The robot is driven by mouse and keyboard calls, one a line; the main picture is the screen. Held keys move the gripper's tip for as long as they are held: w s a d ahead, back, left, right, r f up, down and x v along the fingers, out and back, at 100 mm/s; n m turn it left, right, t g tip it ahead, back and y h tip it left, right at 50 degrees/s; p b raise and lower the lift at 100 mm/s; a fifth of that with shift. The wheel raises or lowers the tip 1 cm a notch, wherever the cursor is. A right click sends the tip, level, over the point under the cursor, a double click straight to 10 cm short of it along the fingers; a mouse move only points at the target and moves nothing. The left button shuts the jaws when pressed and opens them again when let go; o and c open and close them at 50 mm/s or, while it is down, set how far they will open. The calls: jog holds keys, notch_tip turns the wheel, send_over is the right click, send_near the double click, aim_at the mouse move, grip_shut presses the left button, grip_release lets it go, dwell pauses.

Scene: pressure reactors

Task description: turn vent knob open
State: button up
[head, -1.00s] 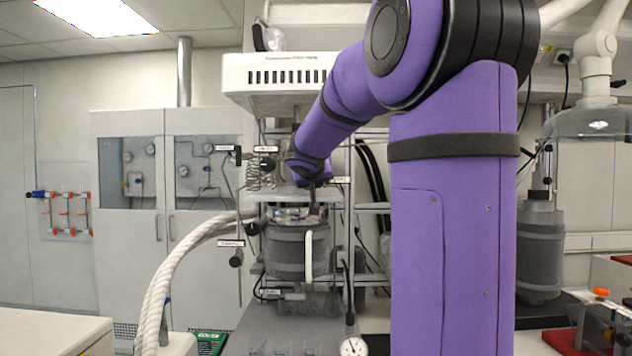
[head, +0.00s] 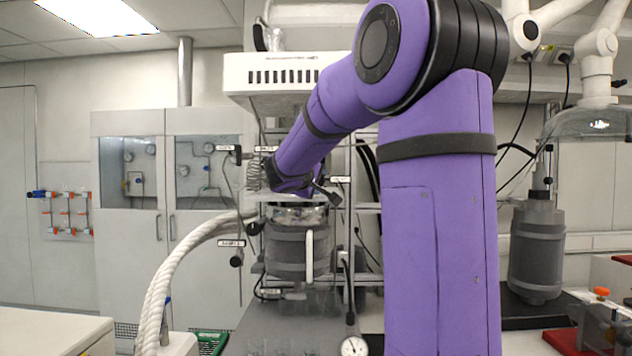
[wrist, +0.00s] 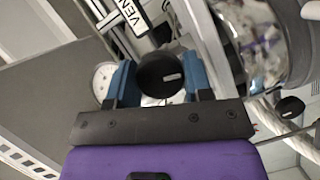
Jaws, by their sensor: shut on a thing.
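The vent knob (wrist: 160,75) is a round black knob with a small white mark, seen end-on in the wrist view. A white label (wrist: 133,18) reading "VEN", cut off at the edge, is above it. My gripper (wrist: 161,79) has its blue fingers on either side of the knob and is shut on it. In the head view, my arm reaches to the upper part of the reactor frame, with the dark gripper end (head: 327,192) near a small white label (head: 340,180). The knob itself cannot be made out there.
The banded reactor vessel (head: 298,249) stands below the gripper. Other black knobs (head: 237,259) are at its left. A thick white hose (head: 172,272) curves down from the frame. A pressure gauge (head: 353,346) is low in front. Metal rails (wrist: 210,45) run close beside the fingers.

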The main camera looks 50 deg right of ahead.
jog(key=shift+n+h, duration=0.4)
jog(key=shift+n, duration=0.5)
jog(key=o, duration=0.9)
